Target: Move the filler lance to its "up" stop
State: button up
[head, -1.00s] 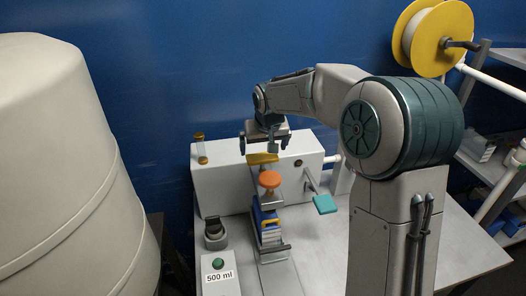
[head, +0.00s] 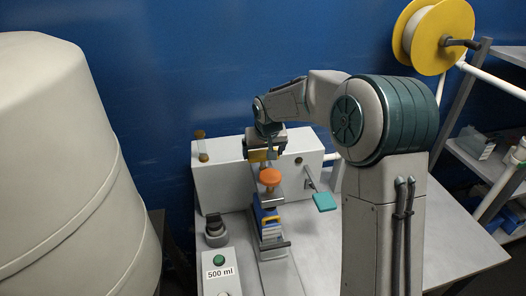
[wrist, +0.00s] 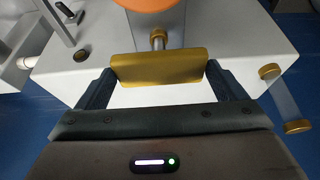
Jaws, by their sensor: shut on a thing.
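A yellow bar handle (head: 257,156) sits at the front of the white machine box, above and behind an orange round knob (head: 270,176). I take it to be the handle of the filler lance, though no label shows this. My gripper (wrist: 160,74) is shut on the yellow handle, which also shows in the wrist view (wrist: 160,66), with one finger at each end of it. A short metal rod joins the handle to the machine. In the head view, my gripper partly hides the handle. The orange knob also shows at the top of the wrist view (wrist: 150,4).
A teal paddle (head: 324,202) sticks out at the right of the white box (head: 222,183). A black switch (head: 215,228) and a green button (head: 219,260) stand at front left. A clear tube with brass ends (head: 201,146) is at the box's left. Table is clear at right.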

notch_tip(320, 180, up, 4)
jog(key=shift+w+r+p, duration=0.15)
jog(key=shift+r+p, duration=0.1)
jog(key=shift+p, duration=0.45)
jog(key=o, duration=1.1)
jog(key=b+v, duration=0.2)
jog(key=v, duration=1.2)
